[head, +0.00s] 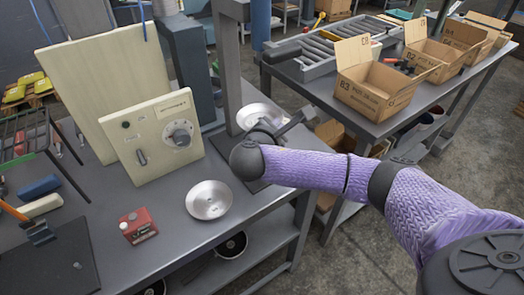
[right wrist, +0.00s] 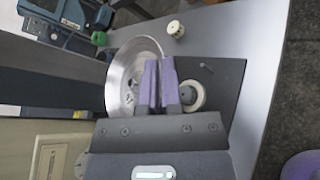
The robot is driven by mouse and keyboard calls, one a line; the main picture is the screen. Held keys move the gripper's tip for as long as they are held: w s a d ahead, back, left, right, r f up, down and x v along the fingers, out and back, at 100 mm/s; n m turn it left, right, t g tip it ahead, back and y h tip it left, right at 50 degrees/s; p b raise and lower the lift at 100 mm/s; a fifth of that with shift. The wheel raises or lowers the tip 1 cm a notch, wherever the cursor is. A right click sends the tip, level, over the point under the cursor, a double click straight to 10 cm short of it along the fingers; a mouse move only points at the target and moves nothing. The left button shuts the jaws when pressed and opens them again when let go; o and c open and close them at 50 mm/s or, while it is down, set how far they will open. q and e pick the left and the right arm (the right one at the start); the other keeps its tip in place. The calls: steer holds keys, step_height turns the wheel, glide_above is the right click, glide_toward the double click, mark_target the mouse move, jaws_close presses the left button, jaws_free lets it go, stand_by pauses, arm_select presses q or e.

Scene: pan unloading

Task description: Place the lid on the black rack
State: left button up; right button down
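A shiny round metal dish (head: 259,114), which looks like the lid, is at the dark post at the table's back right. It also shows in the right wrist view (right wrist: 120,75). My right gripper (head: 272,130) is over its near edge. In the right wrist view, the purple fingers (right wrist: 158,62) are close together at the dish's right rim and seem to pinch it; the contact is partly hidden. A second round metal dish (head: 209,200) lies on the table, apart from the gripper. A black wire rack (head: 60,150) stands at the far left. My left gripper is out of view.
A cream control panel (head: 152,140) with a dial stands behind the table dish. A small red box (head: 138,226) and a blue block (head: 39,188) lie left. A dark base plate (right wrist: 222,80) bears a pale ring (right wrist: 194,97). Cardboard boxes (head: 375,95) stand on another table.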

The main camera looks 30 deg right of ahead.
step_height(320, 180, down, 9)
steer(key=b, duration=0.3)
steer(key=shift+f, duration=0.3)
steer(key=c, duration=0.8)
jaws_free()
